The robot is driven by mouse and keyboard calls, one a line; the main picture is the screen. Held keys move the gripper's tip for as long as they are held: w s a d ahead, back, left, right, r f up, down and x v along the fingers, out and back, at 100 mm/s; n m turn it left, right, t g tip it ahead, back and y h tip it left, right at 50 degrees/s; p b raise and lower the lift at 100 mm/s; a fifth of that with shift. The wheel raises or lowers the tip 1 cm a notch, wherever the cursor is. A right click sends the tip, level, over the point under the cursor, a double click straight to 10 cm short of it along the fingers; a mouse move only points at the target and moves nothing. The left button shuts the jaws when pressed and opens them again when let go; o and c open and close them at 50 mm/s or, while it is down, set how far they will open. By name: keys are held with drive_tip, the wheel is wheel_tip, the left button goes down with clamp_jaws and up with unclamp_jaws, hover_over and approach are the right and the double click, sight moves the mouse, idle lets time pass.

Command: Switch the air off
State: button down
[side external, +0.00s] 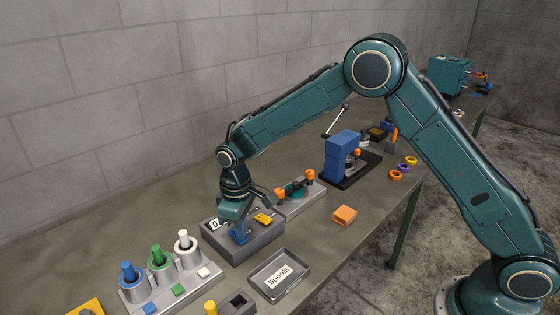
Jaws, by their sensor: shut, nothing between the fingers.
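A grey control box (262,243) stands on the bench at lower centre. Its top carries a white label or display (214,225) with a "0" partly showing and a yellow piece (264,218). A small blue part (239,233) shows on the box right under my gripper (236,222). My gripper points down over the box top and is shut with nothing in it. It hides part of the box top. I cannot tell whether it touches the blue part, or which part is the air switch.
Left of the box is a block (172,285) with blue, green and white plugs. A tray labelled Spools (292,284) lies in front. Behind stand a fixture with orange knobs (300,200) and a blue press (341,158). An orange block (345,215) lies on the right.

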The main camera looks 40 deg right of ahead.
wheel_tip(320, 180, up, 7)
idle(1.0)
drive_tip(key=shift+f, duration=0.1)
drive_tip(key=s+d+r+m+t, duration=0.1)
drive_tip(key=s+d+r, duration=0.45)
drive_tip(key=r, duration=0.25)
drive_tip(key=s+d+r+m+t, duration=0.2)
drive_tip(key=s+d+r, duration=0.2)
drive_tip(key=s+r, duration=0.3)
drive_tip(key=s+d+m+t, duration=0.1)
drive_tip(key=s+d, duration=0.2)
drive_tip(key=s, duration=0.6)
drive_tip(key=s+d+r+m+t, duration=0.1)
drive_tip(key=s+d+m, duration=0.1)
drive_tip(key=s, duration=0.8)
drive_tip(key=shift+d+r+t, duration=0.2)
drive_tip(key=shift+d+t, duration=0.1)
drive_tip(key=shift+d, duration=0.2)
